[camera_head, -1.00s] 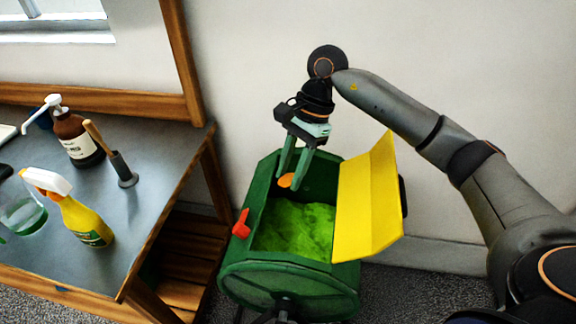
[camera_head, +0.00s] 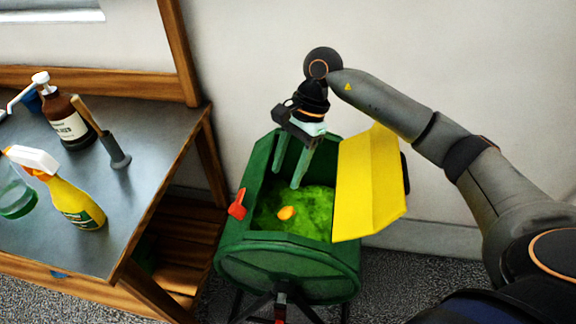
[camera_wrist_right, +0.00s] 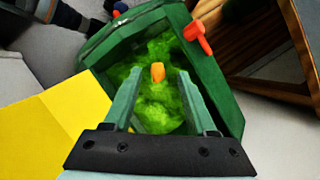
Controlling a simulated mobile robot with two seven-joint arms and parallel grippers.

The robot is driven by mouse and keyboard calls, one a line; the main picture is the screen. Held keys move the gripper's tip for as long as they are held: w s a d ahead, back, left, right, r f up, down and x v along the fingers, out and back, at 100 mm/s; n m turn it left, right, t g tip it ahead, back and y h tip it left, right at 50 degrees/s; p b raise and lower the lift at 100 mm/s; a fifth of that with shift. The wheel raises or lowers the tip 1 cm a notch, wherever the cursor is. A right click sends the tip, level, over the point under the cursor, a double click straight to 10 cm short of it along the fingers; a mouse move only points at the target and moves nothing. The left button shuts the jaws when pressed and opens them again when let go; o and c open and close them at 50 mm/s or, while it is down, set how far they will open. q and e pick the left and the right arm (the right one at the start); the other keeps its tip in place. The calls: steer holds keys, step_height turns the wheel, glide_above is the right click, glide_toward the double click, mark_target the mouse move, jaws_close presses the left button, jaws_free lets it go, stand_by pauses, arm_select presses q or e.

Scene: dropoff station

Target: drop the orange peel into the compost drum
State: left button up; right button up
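The green compost drum (camera_head: 290,267) stands on the floor with its yellow lid (camera_head: 368,188) swung open to the right. Bright green matter (camera_head: 318,213) fills the inside of the drum. The orange peel (camera_head: 286,213) lies on or just above this green matter; it also shows in the right wrist view (camera_wrist_right: 157,72), beyond the fingertips. My right gripper (camera_head: 286,178) is open over the drum's opening, its fingers pointing down and apart from the peel. My left gripper is in neither view.
A grey-topped table (camera_head: 150,170) stands left of the drum, carrying a yellow spray bottle (camera_head: 75,205), a brown pump bottle (camera_head: 66,120) and a wooden-handled tool (camera_head: 115,150). A red handle (camera_head: 238,204) sticks out on the drum's left side. The wall is close behind.

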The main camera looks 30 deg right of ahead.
steer(key=shift+o, duration=0.9)
steer(key=v, duration=1.2)
steer(key=shift+d+r+b, duration=0.15)
steer(key=shift+r+b, duration=0.15)
steer(key=shift+b, duration=0.05)
steer(key=shift+f, duration=0.1)
